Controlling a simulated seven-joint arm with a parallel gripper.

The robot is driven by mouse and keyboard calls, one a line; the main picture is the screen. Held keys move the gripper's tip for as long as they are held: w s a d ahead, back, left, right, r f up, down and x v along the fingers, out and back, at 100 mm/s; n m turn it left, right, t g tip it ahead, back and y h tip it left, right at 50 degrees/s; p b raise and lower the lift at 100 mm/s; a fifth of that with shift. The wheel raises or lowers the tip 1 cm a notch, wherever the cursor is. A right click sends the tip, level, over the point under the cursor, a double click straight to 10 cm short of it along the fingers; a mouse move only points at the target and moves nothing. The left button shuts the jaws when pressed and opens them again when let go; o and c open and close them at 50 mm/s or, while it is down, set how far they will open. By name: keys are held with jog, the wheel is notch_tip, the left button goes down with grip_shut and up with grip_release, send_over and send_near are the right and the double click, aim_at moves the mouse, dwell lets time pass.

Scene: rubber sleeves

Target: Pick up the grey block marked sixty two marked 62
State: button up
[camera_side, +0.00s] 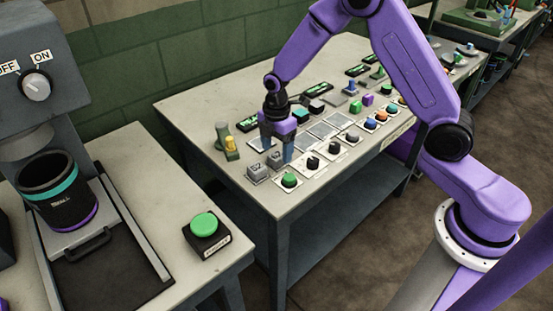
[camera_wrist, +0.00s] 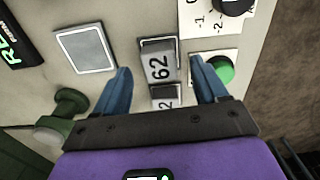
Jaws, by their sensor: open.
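The grey block marked 62 (camera_wrist: 158,66) lies between my fingertips in the wrist view, its number turned sideways. In the side view it appears to be the right one of two grey blocks (camera_side: 278,162), under my gripper. A second grey block (camera_wrist: 165,103) sits just below it in the wrist view; only a "2" shows, the rest hidden by my gripper. In the side view this one is nearer the table's left end (camera_side: 257,172). My gripper (camera_side: 277,150) is open with blue fingers, pointing down. In the wrist view, its fingers (camera_wrist: 161,67) are on either side of the 62 block, apart from it.
A green button (camera_wrist: 222,70) is close to the right finger; it also shows in the side view (camera_side: 289,180). A black knob (camera_side: 312,163) is beside it. A grey plate (camera_wrist: 85,50) lies left.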

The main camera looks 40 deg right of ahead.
jog(key=shift+f, duration=0.85)
jog(key=c, duration=1.2)
